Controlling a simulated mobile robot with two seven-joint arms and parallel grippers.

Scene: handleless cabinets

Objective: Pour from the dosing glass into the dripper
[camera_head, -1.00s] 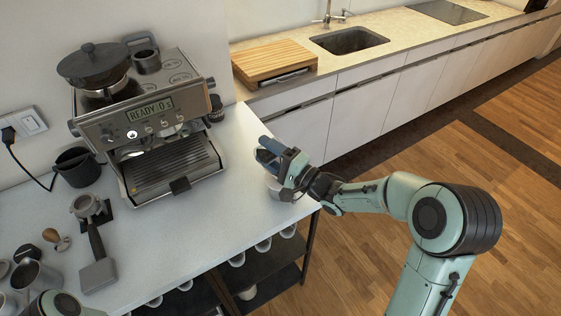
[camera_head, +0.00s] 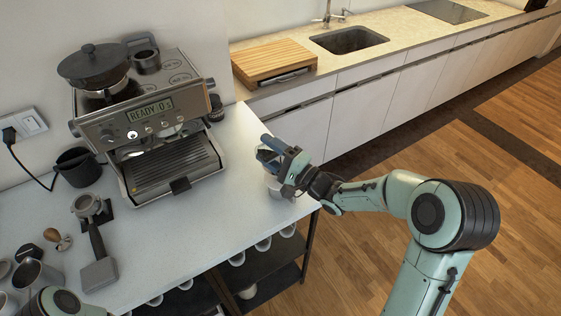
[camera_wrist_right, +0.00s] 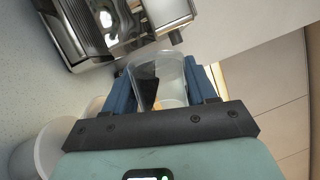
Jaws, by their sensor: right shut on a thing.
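My right gripper (camera_head: 270,148) is shut on the clear dosing glass (camera_head: 264,156) over the right end of the white counter. In the right wrist view, the glass (camera_wrist_right: 170,78) sits between the blue fingers (camera_wrist_right: 160,88), with something dark and a small tan patch showing in or through it. A pale round vessel (camera_head: 273,188), probably the dripper or what it stands on, is just below the gripper, partly hidden. In the wrist view, a whitish round vessel (camera_wrist_right: 40,152) shows at lower left, partly covered by my gripper. My left gripper is out of view; only part of that arm shows at bottom left.
The espresso machine (camera_head: 150,125) stands left of the gripper. A portafilter (camera_head: 95,245), a tamper (camera_head: 57,240) and metal cups are at the counter's left. The counter's middle (camera_head: 190,225) is clear. Its right edge is close to the gripper.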

